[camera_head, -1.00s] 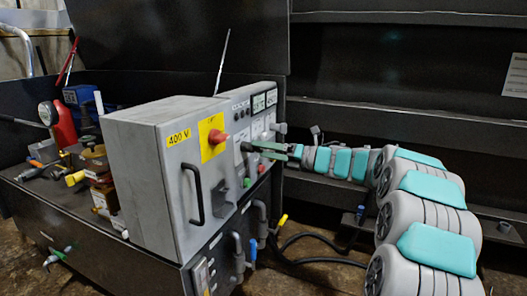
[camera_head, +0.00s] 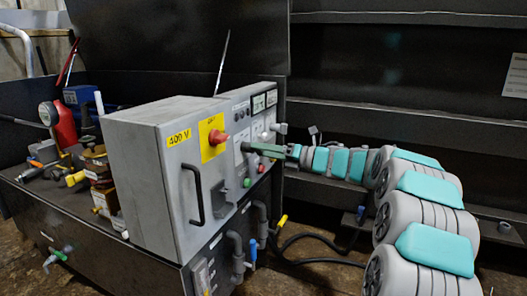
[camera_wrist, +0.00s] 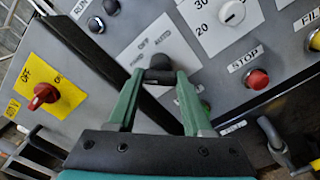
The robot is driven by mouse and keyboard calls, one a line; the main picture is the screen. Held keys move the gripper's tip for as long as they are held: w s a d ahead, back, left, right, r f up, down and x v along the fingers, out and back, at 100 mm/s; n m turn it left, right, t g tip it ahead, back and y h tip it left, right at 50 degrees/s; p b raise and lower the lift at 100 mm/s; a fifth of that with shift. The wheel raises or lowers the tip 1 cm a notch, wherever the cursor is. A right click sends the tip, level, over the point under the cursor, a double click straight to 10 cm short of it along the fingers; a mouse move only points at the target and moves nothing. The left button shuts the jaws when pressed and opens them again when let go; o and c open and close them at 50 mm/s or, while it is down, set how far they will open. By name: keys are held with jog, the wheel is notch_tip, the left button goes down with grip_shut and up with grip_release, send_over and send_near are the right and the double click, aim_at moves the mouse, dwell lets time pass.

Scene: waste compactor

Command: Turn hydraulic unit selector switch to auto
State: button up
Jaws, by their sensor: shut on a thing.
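The selector switch (camera_wrist: 159,66) is a dark knob on a grey plate labelled HAND, OFF and AUTO in the wrist view. My gripper (camera_wrist: 159,78) has its two green fingers on either side of the knob and is shut on it. The fingers hide part of the knob, so I cannot tell which label it points to. In the head view, my gripper (camera_head: 247,148) reaches the front panel of the grey control cabinet (camera_head: 150,170) from the right; the knob is too small to make out there.
A red rotary switch (camera_wrist: 43,96) on a yellow plate lies left of my gripper. A red STOP button (camera_wrist: 257,79) and a white dial (camera_wrist: 232,13) lie to the right. A black handle (camera_head: 194,195) juts from the cabinet door. Pipes and valves (camera_head: 252,240) sit below.

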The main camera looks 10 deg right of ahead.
grip_shut()
jog(key=shift+m+p, duration=8.55)
jog(key=shift+m, duration=0.45)
jog(key=shift+f, duration=0.1)
jog(key=o, duration=1.2)
grip_release()
jog(key=shift+c, duration=0.2)
